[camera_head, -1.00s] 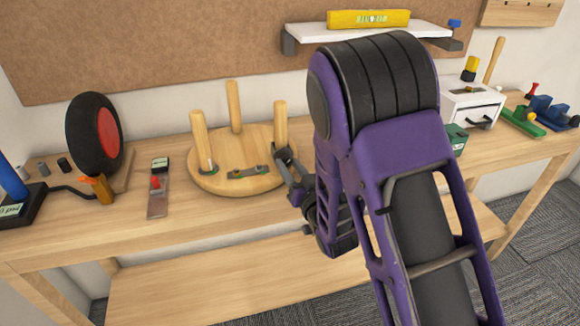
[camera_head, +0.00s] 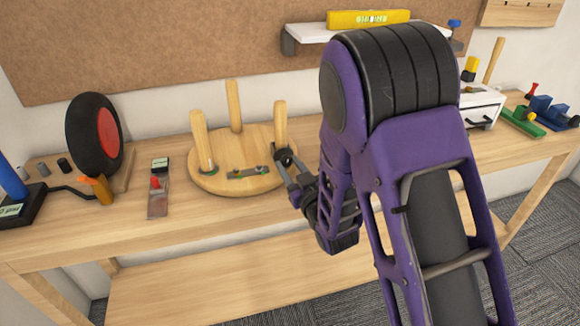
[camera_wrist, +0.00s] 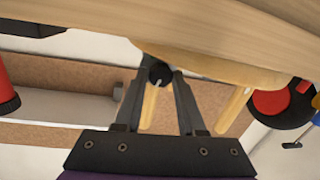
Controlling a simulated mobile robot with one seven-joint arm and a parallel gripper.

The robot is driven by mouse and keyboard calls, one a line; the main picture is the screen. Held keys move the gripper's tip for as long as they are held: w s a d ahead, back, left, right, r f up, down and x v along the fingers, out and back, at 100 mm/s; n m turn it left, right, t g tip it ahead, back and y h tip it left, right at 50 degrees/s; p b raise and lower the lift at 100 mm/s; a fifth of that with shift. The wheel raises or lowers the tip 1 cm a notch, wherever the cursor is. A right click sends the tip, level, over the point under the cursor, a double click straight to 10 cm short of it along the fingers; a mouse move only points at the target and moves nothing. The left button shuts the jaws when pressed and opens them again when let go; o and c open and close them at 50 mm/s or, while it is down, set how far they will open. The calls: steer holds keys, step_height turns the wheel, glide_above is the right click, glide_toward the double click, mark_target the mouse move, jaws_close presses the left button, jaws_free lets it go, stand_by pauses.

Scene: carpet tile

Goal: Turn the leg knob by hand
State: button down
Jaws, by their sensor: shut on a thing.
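A round wooden stool top (camera_head: 222,182) lies on the workbench with three legs pointing up. The right leg (camera_head: 280,123) has a dark round knob (camera_head: 285,157) at its foot, and this knob also shows in the wrist view (camera_wrist: 159,74). My gripper (camera_head: 286,158) comes in from the right and is shut on the knob, with one finger on each side of it in the wrist view (camera_wrist: 158,76). The left leg (camera_head: 200,140) and rear leg (camera_head: 235,107) stand upright. A small metal bar (camera_head: 248,172) lies on the stool top.
A black wheel with a red hub (camera_head: 95,138) stands at the left. A small tool with a red knob (camera_head: 157,195) lies between wheel and stool. A white drawer box (camera_head: 482,107) is at the right, partly behind my arm. The front bench edge is clear.

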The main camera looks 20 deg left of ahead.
steer(key=shift+n, duration=0.8)
steer(key=c, duration=0.5)
jaws_free()
steer(key=shift+s+d, duration=0.1)
